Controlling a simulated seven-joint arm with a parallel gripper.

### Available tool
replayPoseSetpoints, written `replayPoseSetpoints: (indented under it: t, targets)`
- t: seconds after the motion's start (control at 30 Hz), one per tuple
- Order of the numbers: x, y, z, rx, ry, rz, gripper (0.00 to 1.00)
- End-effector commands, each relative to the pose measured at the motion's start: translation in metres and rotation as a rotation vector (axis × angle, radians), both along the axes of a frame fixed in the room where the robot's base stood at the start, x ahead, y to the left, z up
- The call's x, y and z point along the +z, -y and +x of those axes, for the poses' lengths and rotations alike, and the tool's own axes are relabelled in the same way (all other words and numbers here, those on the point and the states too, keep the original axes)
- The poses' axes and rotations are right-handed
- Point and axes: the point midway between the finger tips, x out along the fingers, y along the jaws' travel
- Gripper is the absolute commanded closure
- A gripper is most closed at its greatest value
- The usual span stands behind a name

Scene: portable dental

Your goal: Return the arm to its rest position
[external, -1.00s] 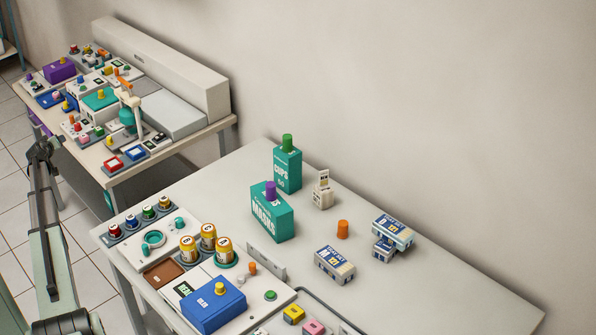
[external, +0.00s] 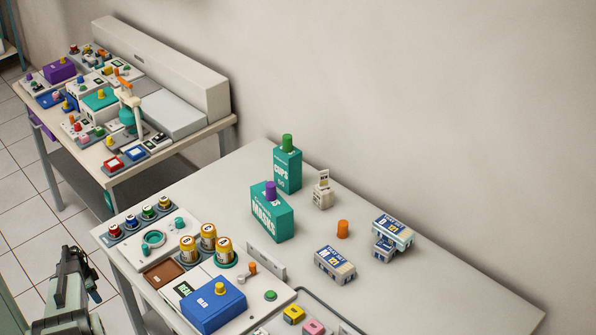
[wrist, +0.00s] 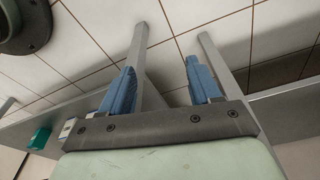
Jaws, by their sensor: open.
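My gripper (wrist: 160,82) shows in the wrist view with its two blue fingers well apart. Nothing is between them; floor tiles and pale table legs show beyond. In the external view my arm (external: 70,285) is folded up at the lower left, over the floor and left of the near table (external: 440,300). The fingers are too small or hidden to make out there.
The near table holds a blue box (external: 213,305), a teal masks box (external: 272,212), a tall teal box (external: 288,170) and yellow-and-white cans (external: 208,237). The far table (external: 110,178) is crowded with small items. Tiled floor (external: 25,215) lies open between the arm and far table.

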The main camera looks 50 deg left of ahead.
Motion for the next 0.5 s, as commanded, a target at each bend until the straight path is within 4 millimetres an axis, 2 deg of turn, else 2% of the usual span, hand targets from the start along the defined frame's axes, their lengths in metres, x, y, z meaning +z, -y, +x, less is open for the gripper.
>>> replayPoseSetpoints:
  t: [0.03, 0.1, 0.2, 0.4, 0.5]
  targets:
    - [-0.011, 0.022, -0.007, -0.063, -0.022, -0.033, 0.38]
    - [-0.025, 0.050, -0.010, -0.153, -0.045, -0.080, 0.38]
    - [-0.041, 0.096, -0.005, -0.262, -0.062, -0.159, 0.38]
    - [-0.064, 0.185, 0.003, -0.447, -0.082, -0.318, 0.38]
    - [-0.071, 0.223, 0.002, -0.525, -0.090, -0.386, 0.38]
